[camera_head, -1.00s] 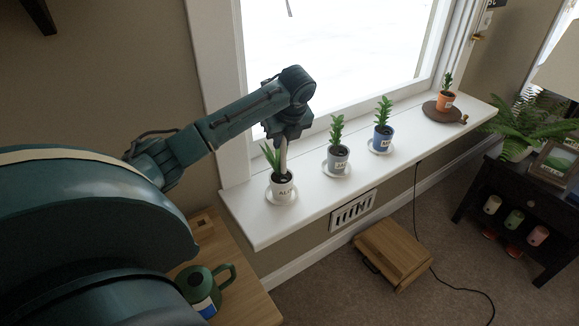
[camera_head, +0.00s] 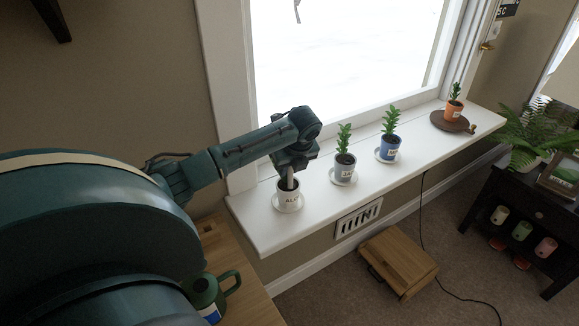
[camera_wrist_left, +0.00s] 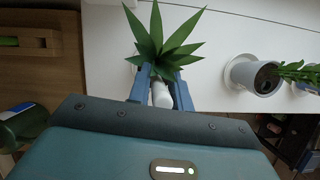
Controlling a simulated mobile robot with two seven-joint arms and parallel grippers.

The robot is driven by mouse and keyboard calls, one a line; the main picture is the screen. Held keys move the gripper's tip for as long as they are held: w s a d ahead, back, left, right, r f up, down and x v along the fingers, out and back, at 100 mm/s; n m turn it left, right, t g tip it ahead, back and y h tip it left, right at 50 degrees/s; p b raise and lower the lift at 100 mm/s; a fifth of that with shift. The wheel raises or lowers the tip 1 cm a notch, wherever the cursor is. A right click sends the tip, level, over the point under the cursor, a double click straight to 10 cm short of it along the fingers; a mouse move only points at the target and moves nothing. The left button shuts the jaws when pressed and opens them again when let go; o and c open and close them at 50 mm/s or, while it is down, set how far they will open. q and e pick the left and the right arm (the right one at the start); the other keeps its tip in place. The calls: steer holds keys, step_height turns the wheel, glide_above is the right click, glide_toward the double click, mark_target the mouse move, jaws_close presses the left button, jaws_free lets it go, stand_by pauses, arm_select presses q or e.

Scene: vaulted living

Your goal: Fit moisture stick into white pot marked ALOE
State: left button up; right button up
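The white pot marked ALOE (camera_head: 291,202) stands upright on a saucer at the near left end of the white sill. My left gripper (camera_head: 291,169) is directly above it, pointing down. It is shut on the pale moisture stick (camera_head: 290,181), whose lower end reaches down to the pot's dark soil; how deep it goes I cannot tell. In the left wrist view the white top of the stick (camera_wrist_left: 161,94) sits between my fingers, beside the green aloe leaves (camera_wrist_left: 163,38). In the head view my gripper hides most of the leaves. My right gripper is not in view.
A grey pot (camera_head: 344,168), a blue pot (camera_head: 388,149) and an orange pot (camera_head: 453,110) stand farther right along the sill (camera_head: 330,213). A green mug (camera_head: 207,293) is on the wooden table below left. The window rises behind the sill.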

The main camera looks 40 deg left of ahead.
arm_select(q)
steer(key=shift+o, duration=1.4)
steer(key=shift+r, duration=0.1)
steer(key=v, duration=1.2)
steer(key=s+d+f+n+t+h, duration=0.2)
steer(key=d+f+n, duration=0.2)
steer(key=d+f, duration=0.6)
steer(key=s+d+f+n+t+h, duration=0.25)
steer(key=d+f, duration=0.45)
steer(key=f, duration=0.4)
steer(key=s+d+f+n+t+h, duration=0.1)
steer(key=s+d+f+n+t, duration=0.1)
steer(key=s+n, duration=0.5)
steer(key=s+d+f+n+t+h, duration=0.1)
steer(key=s+d+f+n, duration=0.2)
steer(key=s, duration=0.6)
steer(key=d+n+b, duration=0.1)
steer(key=d+n, duration=0.1)
steer(key=n, duration=0.1)
steer(key=shift+d+f+n+t, duration=0.35)
